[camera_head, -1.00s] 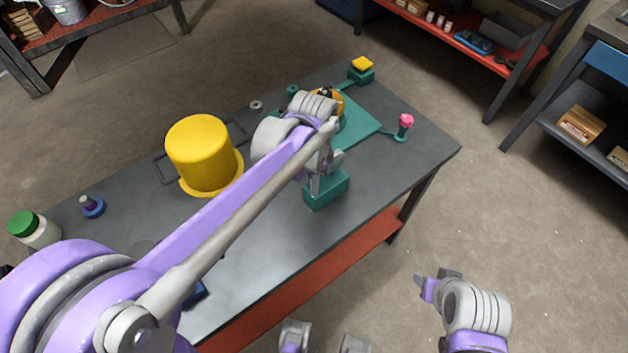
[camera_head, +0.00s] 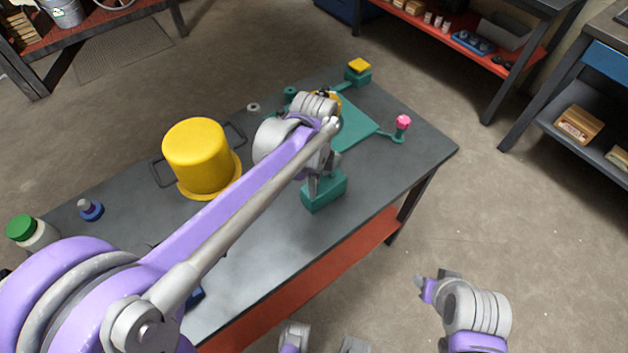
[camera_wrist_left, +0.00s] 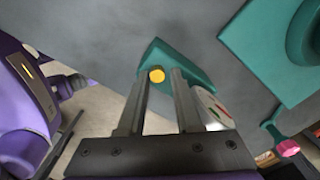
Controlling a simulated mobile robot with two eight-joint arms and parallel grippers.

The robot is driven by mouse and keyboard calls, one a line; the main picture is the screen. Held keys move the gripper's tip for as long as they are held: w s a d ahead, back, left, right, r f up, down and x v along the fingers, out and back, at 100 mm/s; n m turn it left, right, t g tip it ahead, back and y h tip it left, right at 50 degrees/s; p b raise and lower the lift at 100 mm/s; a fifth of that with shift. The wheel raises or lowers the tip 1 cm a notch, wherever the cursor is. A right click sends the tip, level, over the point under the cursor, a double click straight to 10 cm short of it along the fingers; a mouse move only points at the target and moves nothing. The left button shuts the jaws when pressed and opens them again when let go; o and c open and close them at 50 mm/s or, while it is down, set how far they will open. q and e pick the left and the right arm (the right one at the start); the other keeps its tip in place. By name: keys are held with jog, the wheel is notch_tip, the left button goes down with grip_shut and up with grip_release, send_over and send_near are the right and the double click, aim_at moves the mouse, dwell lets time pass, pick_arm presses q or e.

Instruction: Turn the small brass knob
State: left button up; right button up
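The small brass knob (camera_wrist_left: 157,75) shows as a yellow disc on a teal block (camera_wrist_left: 190,62) in the left wrist view. The block also shows in the head view (camera_head: 325,192), near the table's front edge, where the knob cannot be made out. My left gripper (camera_wrist_left: 160,76) points at the block, its two fingers apart. The knob appears in the gap near the fingertips, nearer the left finger; contact cannot be told. In the head view my left gripper (camera_head: 318,182) is right at the block. My right arm's end (camera_head: 435,284) hangs off the table, its finger state unclear.
A white dial (camera_wrist_left: 210,108) with red and green marks sits beside the block. A teal plate (camera_head: 357,125) lies behind, with a pink knob (camera_head: 403,122) on an arm. A yellow pot (camera_head: 201,158) stands left on the grey table (camera_head: 258,235). The front-middle tabletop is clear.

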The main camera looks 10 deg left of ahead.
pick_arm(q)
jog(key=shift+d+f+m, duration=0.15)
jog(key=shift+f+m, duration=0.1)
jog(key=shift+m, duration=0.65)
jog(key=shift+c, duration=0.2)
jog(key=shift+o, duration=0.2)
jog(key=m, duration=0.6)
jog(key=shift+w+a, duration=0.1)
jog(key=shift+a, duration=0.1)
grip_shut()
jog(key=n, duration=0.5)
jog(key=shift+w+a+r, duration=0.1)
jog(key=shift+a, duration=0.05)
jog(key=n, duration=0.6)
jog(key=shift+w+a+p, duration=0.1)
jog(key=shift+p, duration=0.25)
jog(key=shift+c, duration=1.2)
grip_release()
jog(key=shift+n, duration=0.3)
jog(key=o, duration=0.3)
jog(key=shift+w, duration=0.2)
jog(key=shift+o, duration=0.2)
jog(key=shift+s, duration=0.1)
